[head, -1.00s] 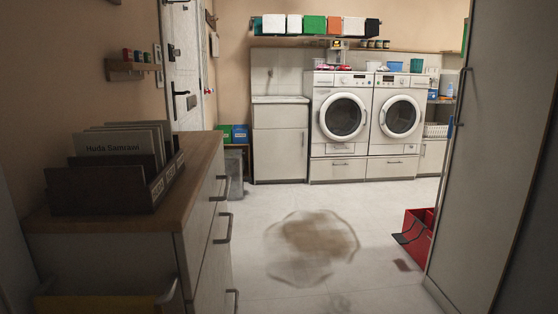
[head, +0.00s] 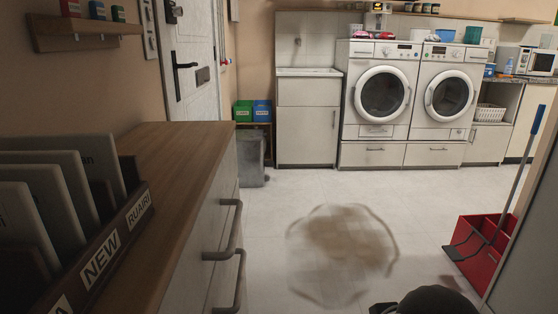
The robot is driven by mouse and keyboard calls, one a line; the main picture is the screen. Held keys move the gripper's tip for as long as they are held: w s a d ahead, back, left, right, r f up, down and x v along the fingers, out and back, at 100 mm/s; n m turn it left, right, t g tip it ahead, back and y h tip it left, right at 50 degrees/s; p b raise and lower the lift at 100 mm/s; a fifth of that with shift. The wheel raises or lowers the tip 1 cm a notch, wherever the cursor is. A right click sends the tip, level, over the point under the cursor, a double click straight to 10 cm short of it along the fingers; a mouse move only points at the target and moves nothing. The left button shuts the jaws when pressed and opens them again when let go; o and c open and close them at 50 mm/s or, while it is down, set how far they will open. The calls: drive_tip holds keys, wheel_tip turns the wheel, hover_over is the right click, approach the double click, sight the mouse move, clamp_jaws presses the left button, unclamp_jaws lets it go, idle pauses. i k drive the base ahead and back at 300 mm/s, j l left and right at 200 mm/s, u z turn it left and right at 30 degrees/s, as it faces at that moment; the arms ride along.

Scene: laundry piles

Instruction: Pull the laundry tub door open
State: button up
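The laundry tub (head: 308,73) is a pale cabinet with a basin top against the back wall, left of the two washing machines. Its lower door (head: 305,138) looks shut and flush with the front, with a small upright handle near its right edge. The floor in front of the tub is in view. My gripper is not in view; only a dark rounded shape, which may be part of my arm, shows at the bottom edge.
A wood-topped drawer cabinet (head: 170,160) with protruding handles stands close on the left. A grey bin (head: 251,160) is left of the tub. A brown stain (head: 345,245) lies on open floor.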

sight(305, 135)
drive_tip(key=i, duration=4.55)
drive_tip(key=i+z, duration=0.25)
drive_tip(key=i, duration=0.2)
drive_tip(key=i+j+z, duration=0.2)
drive_tip(key=i, duration=0.25)
drive_tip(key=i+j+z, duration=0.25)
drive_tip(key=i, duration=0.15)
